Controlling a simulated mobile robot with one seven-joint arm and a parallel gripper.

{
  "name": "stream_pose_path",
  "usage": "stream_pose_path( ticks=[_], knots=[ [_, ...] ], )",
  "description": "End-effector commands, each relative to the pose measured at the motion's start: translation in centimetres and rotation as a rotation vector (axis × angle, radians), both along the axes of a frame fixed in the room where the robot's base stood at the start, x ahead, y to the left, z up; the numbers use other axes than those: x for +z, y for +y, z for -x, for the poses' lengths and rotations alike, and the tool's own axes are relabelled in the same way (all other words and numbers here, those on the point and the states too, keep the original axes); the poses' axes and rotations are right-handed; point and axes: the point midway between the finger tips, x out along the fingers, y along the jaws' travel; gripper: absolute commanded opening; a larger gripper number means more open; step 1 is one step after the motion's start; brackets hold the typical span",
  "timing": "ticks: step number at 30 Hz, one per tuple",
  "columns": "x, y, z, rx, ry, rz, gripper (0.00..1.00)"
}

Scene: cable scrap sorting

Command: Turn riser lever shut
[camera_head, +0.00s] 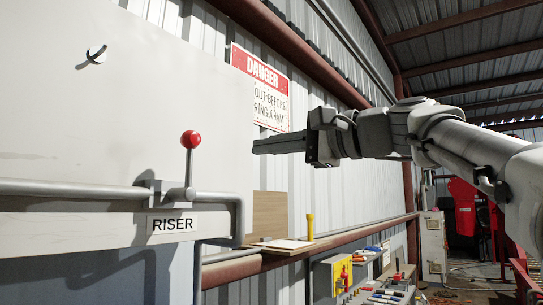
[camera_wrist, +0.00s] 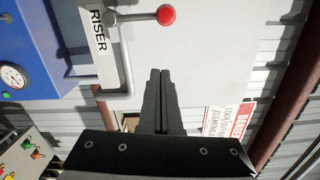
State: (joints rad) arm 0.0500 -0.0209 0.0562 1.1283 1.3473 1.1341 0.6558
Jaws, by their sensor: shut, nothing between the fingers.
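The riser lever (camera_head: 191,155) stands upright on a grey pipe valve and ends in a red ball knob. A RISER label (camera_head: 173,224) is fixed just below the valve. In the wrist view the lever's red knob (camera_wrist: 166,15) is at the top, beyond the fingertips, and its rod points left to the valve body (camera_wrist: 99,21). My gripper (camera_head: 254,146) is to the right of the lever in the head view, at about knob height. It is shut and empty. Its fingers (camera_wrist: 160,72) are together and apart from the lever.
A grey pipe (camera_head: 240,220) bends down right of the valve. A danger sign (camera_head: 262,90) hangs on the corrugated wall behind my gripper. A shelf (camera_head: 330,240) holds a yellow cylinder (camera_head: 310,227). The wrist view shows a round gauge (camera_wrist: 14,77) on a blue panel. The panel above the pipe is mostly clear.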

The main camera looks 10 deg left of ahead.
Motion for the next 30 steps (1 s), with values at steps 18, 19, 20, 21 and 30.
stream_pose_path(
  ticks=[18,19,20,21,30],
  knots=[
    [0.0,-2.1,1.1,0.001,0.001,-0.001,0.0],
    [0.0,-2.1,1.1,0.001,0.001,-0.001,0.0],
    [0.0,-2.1,1.1,0.001,0.001,-0.001,0.0],
    [0.0,-2.1,1.1,0.001,0.001,-0.001,0.0],
    [-3.5,-2.6,1.2,-0.055,0.009,0.102,0.0]
  ],
)
